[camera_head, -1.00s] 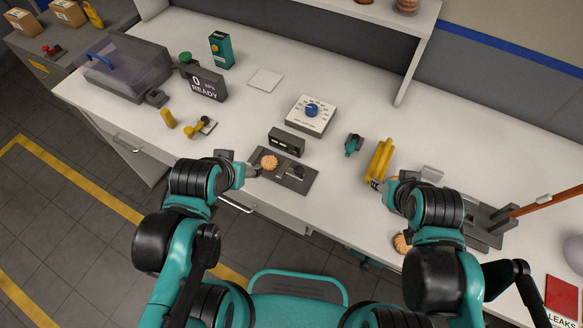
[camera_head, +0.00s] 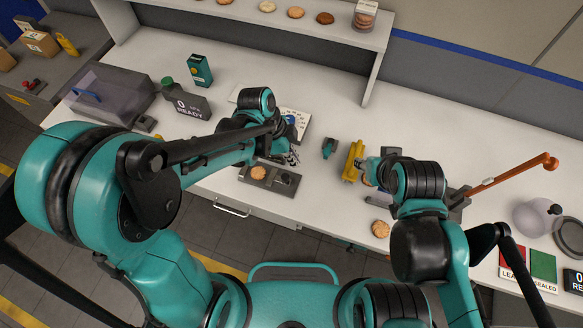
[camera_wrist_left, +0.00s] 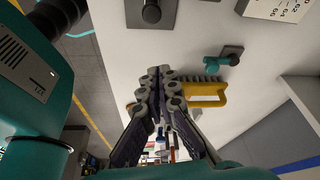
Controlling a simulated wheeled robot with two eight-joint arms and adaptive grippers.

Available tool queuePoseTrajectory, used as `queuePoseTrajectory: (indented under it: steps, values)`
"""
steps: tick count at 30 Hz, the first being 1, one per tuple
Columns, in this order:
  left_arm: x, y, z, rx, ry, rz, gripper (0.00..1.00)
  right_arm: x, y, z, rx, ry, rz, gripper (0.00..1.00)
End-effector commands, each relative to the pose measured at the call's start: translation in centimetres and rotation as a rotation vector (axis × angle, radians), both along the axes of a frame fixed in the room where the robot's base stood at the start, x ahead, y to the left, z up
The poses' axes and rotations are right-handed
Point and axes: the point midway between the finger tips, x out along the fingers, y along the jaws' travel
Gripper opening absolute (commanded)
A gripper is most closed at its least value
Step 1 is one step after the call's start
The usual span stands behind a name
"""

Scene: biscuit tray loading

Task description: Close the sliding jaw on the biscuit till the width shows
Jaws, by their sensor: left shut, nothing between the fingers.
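The measuring plate (camera_head: 248,178) is a dark grey plate near the bench's front edge. A round golden biscuit (camera_head: 258,171) lies on its left part. The sliding jaw with its black knob (camera_head: 284,179) is to the right of the biscuit, apart from it as far as I can see. My left gripper (camera_head: 294,158) is shut and empty, above and behind the plate's right end. In the left wrist view its fingers (camera_wrist_left: 160,72) are together, and the black knob (camera_wrist_left: 151,12) shows at the top. The width display is hidden behind my left arm. My right gripper (camera_head: 368,168) is beside the yellow handle; its fingers are unclear.
A teal clamp (camera_head: 329,148) and a yellow-handled tool (camera_head: 353,160) are to the right. Another biscuit (camera_head: 380,228) lies near the front edge. A READY display (camera_head: 188,104) stands back left.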

Motion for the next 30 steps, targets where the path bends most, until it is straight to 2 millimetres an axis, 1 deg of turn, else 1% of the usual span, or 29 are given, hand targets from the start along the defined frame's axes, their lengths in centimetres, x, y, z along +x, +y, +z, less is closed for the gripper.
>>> queuePoseTrajectory:
  steps: [5,8,18,19,21,24,30]
  values:
    - [0.0,-0.6,-1.4,-0.003,0.002,-0.028,0.00,0.0,0.0,-0.3,0.000,0.000,0.000,0.40]
    - [-0.1,-1.2,-3.0,-0.003,0.001,-0.028,0.00,0.0,0.0,-0.7,0.000,0.000,0.000,0.40]
    - [-0.2,-3.5,-9.9,-0.002,0.001,-0.025,0.00,0.0,0.0,-2.4,0.000,0.000,0.000,0.40]
    - [-0.1,-3.4,-10.1,-0.002,0.001,-0.022,0.00,0.0,0.0,-2.4,0.000,0.000,0.000,0.40]
    - [-0.1,-1.8,-9.7,-0.002,0.001,-0.018,0.00,0.0,0.0,-2.2,0.000,0.000,0.000,0.40]
    - [0.0,-0.6,-9.6,-0.002,0.001,-0.019,0.00,0.0,0.0,-2.2,0.000,0.000,0.000,0.40]
    - [0.0,0.5,-9.6,-0.002,0.001,-0.022,0.00,0.0,0.0,-2.2,0.000,0.000,0.000,0.40]
